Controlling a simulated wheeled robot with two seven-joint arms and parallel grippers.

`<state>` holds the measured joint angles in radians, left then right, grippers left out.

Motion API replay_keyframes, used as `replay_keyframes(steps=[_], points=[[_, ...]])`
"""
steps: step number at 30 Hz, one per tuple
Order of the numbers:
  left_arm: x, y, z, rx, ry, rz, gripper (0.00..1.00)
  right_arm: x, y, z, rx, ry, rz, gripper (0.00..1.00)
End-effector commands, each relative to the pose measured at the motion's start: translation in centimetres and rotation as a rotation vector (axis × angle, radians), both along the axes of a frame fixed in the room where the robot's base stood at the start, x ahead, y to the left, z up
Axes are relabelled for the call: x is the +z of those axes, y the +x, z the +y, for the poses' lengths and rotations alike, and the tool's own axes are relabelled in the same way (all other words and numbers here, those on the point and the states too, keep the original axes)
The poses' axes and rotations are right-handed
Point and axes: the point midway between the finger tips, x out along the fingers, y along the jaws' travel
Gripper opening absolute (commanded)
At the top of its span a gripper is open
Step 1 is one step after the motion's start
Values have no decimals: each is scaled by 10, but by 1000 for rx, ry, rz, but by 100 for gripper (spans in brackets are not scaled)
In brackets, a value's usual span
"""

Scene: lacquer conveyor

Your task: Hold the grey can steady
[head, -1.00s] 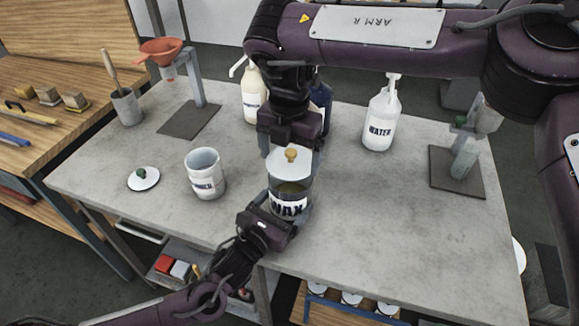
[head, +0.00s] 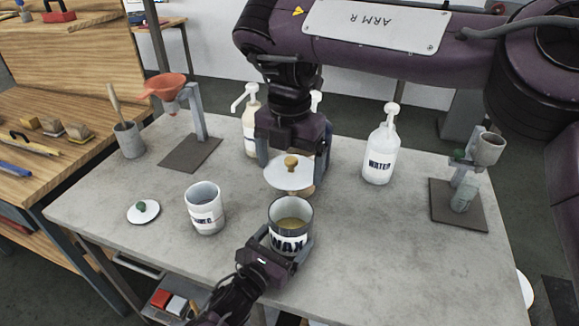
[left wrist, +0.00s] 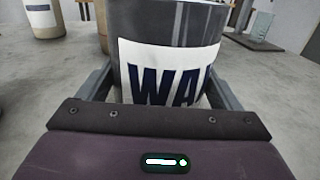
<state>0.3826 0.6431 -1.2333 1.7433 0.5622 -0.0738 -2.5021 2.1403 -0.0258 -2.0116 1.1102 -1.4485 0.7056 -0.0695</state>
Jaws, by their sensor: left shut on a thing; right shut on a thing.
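The grey can (head: 290,229) with a WAX label stands upright on the table, its top open and yellowish contents showing. It also fills the upper middle of the left wrist view (left wrist: 170,45). My left gripper (head: 281,246) is shut around the can's lower side from the front, a finger on each side. My right gripper (head: 292,158) is shut on a white lid (head: 279,181) with a tan knob. The lid is above and behind the can's rim, apart from it.
A white labelled can (head: 205,216) stands open to the left, with a lid with a green knob (head: 143,211) beside it. Pump bottles (head: 379,158) stand behind. A funnel stand (head: 195,118) is at back left, another stand (head: 465,180) at right. The table's front right is clear.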

Motion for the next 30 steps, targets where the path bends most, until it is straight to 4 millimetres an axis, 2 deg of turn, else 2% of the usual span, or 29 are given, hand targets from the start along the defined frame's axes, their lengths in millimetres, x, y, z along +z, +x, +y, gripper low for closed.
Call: replay_keyframes(steps=[16, 27, 28, 30], points=[[-1, 0, 0, 1, 1, 2, 47, 32, 0, 0, 0, -1, -2, 70], [-1, 0, 0, 1, 1, 2, 47, 36, 0, 0, 0, 0, -1, 70], [-1, 0, 0, 1, 1, 2, 90, 36, 0, 0, 0, 0, -1, 70], [-1, 0, 0, 0, 1, 2, 99, 36, 0, 0, 0, 0, -1, 70]])
